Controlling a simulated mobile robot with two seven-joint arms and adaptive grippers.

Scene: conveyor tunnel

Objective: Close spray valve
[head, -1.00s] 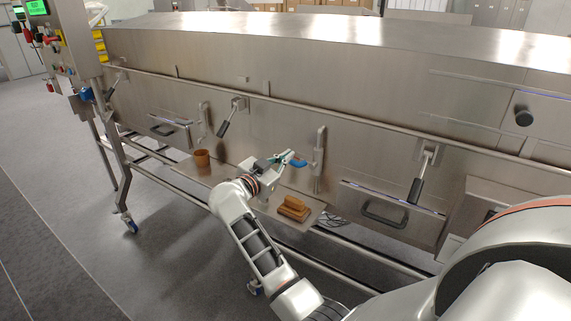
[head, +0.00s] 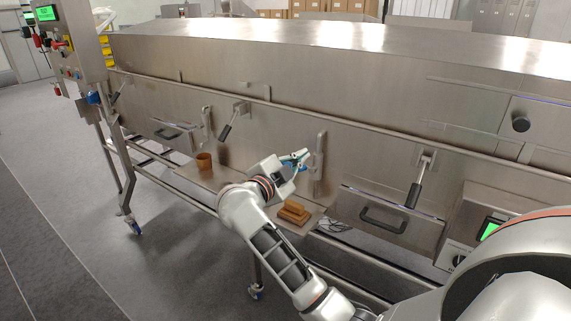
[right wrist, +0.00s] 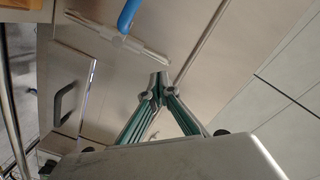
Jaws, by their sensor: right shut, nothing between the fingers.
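The spray valve has a blue lever handle (head: 290,166) beside a vertical metal pipe (head: 319,165) on the front of the steel tunnel. In the right wrist view the blue lever (right wrist: 128,14) rises from a metal pipe fitting (right wrist: 118,40). My right gripper (head: 304,154) is at the lever in the head view and partly covers it. In the right wrist view its teal-sided fingers (right wrist: 160,80) meet at the tips. They are shut and empty, with the lever beyond and left of them. Contact with the lever cannot be told. My left gripper is not in view.
A ledge (head: 232,184) below the valve holds a brown cup (head: 204,161) and a wooden-backed brush (head: 293,213). A drawer with a dark handle (head: 383,219) is to the right. Black-gripped levers (head: 226,131) (head: 413,193) hang on the tunnel front. The floor at left is clear.

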